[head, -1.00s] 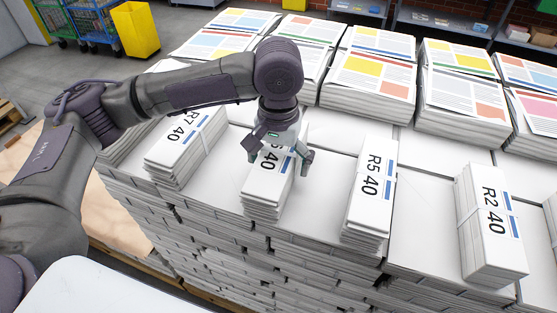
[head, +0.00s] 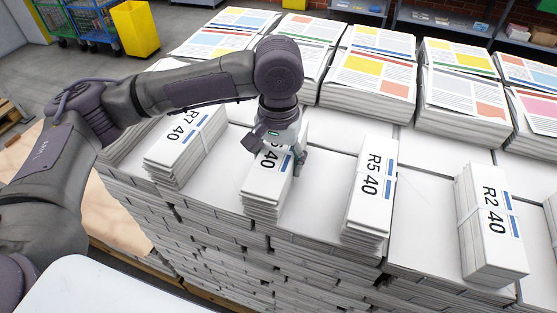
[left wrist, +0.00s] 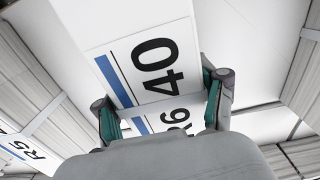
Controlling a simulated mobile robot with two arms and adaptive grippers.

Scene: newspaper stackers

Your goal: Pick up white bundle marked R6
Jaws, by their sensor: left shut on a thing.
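The white bundle marked R6 40 (head: 265,185) lies on the white top of the stacked pallet, between the R7 and R5 bundles. My left gripper (head: 280,155) is over its upper part, shut on it with a finger on each side. In the left wrist view the R6 bundle (left wrist: 150,62) shows its black print and blue stripe, and the gripper's fingers (left wrist: 165,105) press against its two edges. The bundle still appears to rest on the surface. My right gripper is not in view.
The R7 bundle (head: 185,145) lies to the left, the R5 bundle (head: 369,200) to the right and the R2 bundle (head: 490,225) farther right. Stacks of coloured newspapers (head: 372,75) stand behind. A yellow bin (head: 136,28) stands at the back left.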

